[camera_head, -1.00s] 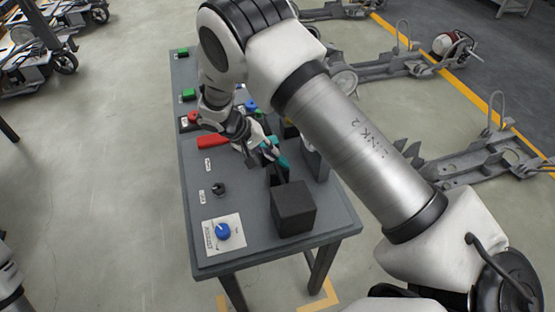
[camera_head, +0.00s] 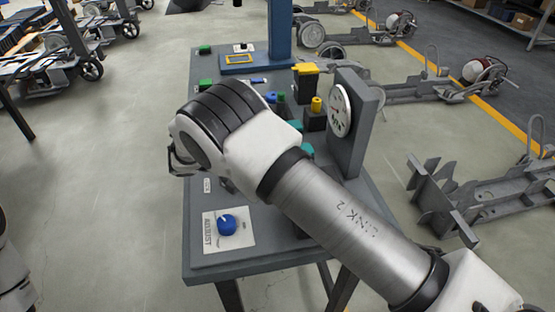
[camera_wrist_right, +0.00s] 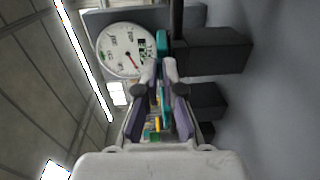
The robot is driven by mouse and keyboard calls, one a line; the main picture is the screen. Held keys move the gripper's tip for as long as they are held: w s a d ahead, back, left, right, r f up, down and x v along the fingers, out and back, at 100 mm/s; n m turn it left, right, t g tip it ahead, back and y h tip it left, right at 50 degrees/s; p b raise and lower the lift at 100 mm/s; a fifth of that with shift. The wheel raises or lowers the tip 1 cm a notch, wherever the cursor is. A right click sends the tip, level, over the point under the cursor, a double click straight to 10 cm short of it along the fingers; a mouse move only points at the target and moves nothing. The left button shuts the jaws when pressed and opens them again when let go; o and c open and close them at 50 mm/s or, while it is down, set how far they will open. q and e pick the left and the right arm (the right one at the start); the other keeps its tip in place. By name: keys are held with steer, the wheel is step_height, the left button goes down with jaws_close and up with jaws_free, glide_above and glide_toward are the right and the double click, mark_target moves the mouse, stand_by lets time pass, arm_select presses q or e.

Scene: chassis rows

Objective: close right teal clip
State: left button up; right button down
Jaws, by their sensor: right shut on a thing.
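In the right wrist view, my right gripper (camera_wrist_right: 161,78) is shut on the teal lever of a clip (camera_wrist_right: 165,108), which shows between its fingers. Another teal part (camera_wrist_right: 163,40) shows just beyond the fingertips, next to a dark block (camera_wrist_right: 215,50). In the head view my right arm hides the gripper and most of the clip area. Small teal parts (camera_head: 308,150) show just past the arm, beside the gauge stand. Whether the clip is latched cannot be seen. My left gripper is not in view.
A round gauge (camera_head: 340,110) on a grey upright stands right of the clips. A blue knob (camera_head: 227,225) sits on the table's (camera_head: 200,262) near left corner. Yellow-topped (camera_head: 305,69) and blue parts stand farther back, near a blue post (camera_head: 279,30).

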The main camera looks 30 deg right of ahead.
steer(key=shift+f+h+b, duration=0.4)
steer(key=shift+h+b, duration=0.2)
steer(key=shift+h, duration=0.1)
steer(key=c, duration=1.3)
jaws_free()
steer(key=shift+w+d, duration=0.1)
